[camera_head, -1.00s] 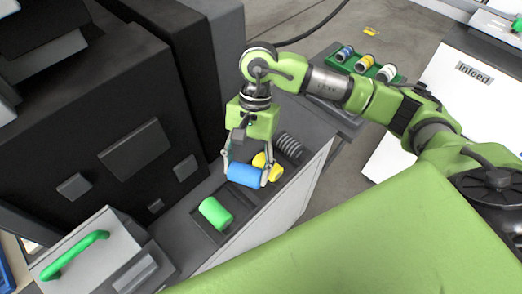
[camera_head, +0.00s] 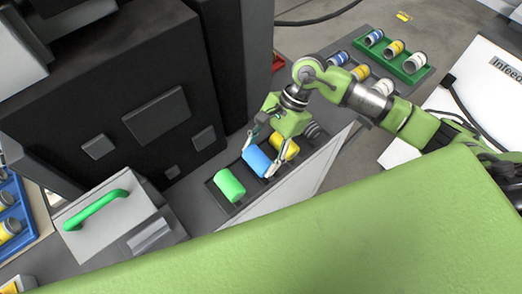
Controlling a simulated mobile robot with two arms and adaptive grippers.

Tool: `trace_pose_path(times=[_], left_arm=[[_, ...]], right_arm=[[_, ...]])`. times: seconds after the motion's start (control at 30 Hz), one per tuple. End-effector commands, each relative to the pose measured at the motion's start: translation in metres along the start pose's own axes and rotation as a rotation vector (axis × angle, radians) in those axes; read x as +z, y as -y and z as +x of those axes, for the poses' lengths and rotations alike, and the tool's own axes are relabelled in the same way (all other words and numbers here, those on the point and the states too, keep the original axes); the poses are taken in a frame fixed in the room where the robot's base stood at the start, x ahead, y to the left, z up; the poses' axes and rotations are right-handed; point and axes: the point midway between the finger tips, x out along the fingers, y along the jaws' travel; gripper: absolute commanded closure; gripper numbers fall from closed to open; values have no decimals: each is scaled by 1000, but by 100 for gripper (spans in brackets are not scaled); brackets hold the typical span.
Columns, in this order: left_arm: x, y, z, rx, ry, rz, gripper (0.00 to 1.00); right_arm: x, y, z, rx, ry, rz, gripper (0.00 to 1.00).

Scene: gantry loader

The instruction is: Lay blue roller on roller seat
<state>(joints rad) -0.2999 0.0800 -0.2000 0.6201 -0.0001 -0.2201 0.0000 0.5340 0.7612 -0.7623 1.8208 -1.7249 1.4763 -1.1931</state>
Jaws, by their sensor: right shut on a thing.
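The blue roller (camera_head: 256,160) is between the fingers of my right gripper (camera_head: 261,156), which is shut on it. The roller is at the dark grey seat tray (camera_head: 252,189), between the green roller (camera_head: 230,185) on its left and the yellow roller (camera_head: 285,147) on its right. It looks low in or just above its slot; whether it touches the seat I cannot tell. The gripper partly covers the yellow roller and a grey ribbed part (camera_head: 312,130) behind it. My left gripper is not in view.
A large black machine (camera_head: 130,110) stands close on the left of the tray. A grey box with a green handle (camera_head: 96,209) is at front left. A green rack (camera_head: 405,71) with several small rollers and a white Infeed unit (camera_head: 485,75) are at upper right.

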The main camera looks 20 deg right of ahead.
Motion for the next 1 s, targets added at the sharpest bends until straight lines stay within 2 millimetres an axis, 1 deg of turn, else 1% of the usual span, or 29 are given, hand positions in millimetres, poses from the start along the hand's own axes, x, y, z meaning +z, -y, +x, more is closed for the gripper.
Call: trace_pose_path(times=[0.03,0.17,0.47,0.5,0.53,0.57,0.87,1.0], left_arm=[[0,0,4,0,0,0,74],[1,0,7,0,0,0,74],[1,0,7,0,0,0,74],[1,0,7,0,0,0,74],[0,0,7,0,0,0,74],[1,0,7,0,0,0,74],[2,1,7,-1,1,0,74],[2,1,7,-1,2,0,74]], right_arm=[[-3,0,6,0,1,0,70],[-7,0,13,0,1,-1,70],[-8,0,14,0,1,-2,70],[-8,0,14,0,1,-2,37],[-8,0,14,0,1,-2,30],[-8,0,14,0,1,-2,25],[-9,0,14,1,0,-1,25],[-9,0,6,-1,-2,-2,25]])
